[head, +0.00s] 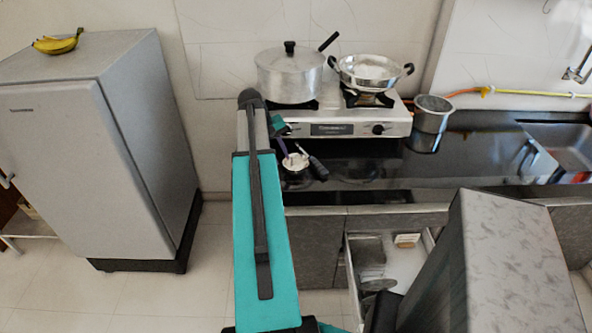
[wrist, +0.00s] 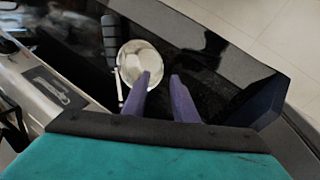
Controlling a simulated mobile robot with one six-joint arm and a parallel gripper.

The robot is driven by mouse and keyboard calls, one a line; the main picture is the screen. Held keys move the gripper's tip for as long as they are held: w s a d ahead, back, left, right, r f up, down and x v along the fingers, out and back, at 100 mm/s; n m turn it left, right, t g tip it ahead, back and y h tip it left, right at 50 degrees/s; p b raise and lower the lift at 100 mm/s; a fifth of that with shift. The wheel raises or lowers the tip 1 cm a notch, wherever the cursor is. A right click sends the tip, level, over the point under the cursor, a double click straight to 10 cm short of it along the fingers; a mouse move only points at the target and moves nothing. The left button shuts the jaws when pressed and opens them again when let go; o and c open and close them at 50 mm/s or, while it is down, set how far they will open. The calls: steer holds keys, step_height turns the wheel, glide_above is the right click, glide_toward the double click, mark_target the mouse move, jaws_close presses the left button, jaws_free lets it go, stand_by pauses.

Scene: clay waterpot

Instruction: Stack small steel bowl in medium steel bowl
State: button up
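A round steel bowl (wrist: 133,58) sits on the dark counter in front of the stove. It also shows in the head view (head: 294,169), partly covered by my gripper. I cannot tell whether it is the small or the medium bowl, or whether another bowl is nested in it. No second bowl shows clearly. My gripper (wrist: 161,75) has its two purple fingers apart. In the wrist view one fingertip overlaps the bowl's near right rim and the other is right of the bowl, over the dark counter. Nothing shows held between them. Contact with the rim is unclear.
A lidded pot (head: 290,76) and a two-handled pan (head: 370,68) stand on the stove (head: 345,121). A steel container (head: 432,116) stands right of it. A dark-handled utensil (wrist: 110,40) lies beside the bowl. The counter to the right (head: 480,150) is clear. A drawer (head: 408,262) is open below.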

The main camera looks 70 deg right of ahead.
mark_target(285, 164)
stand_by(0.3)
steer(key=shift+b+x, duration=1.9)
steer(key=shift+x, duration=0.65)
jaws_close()
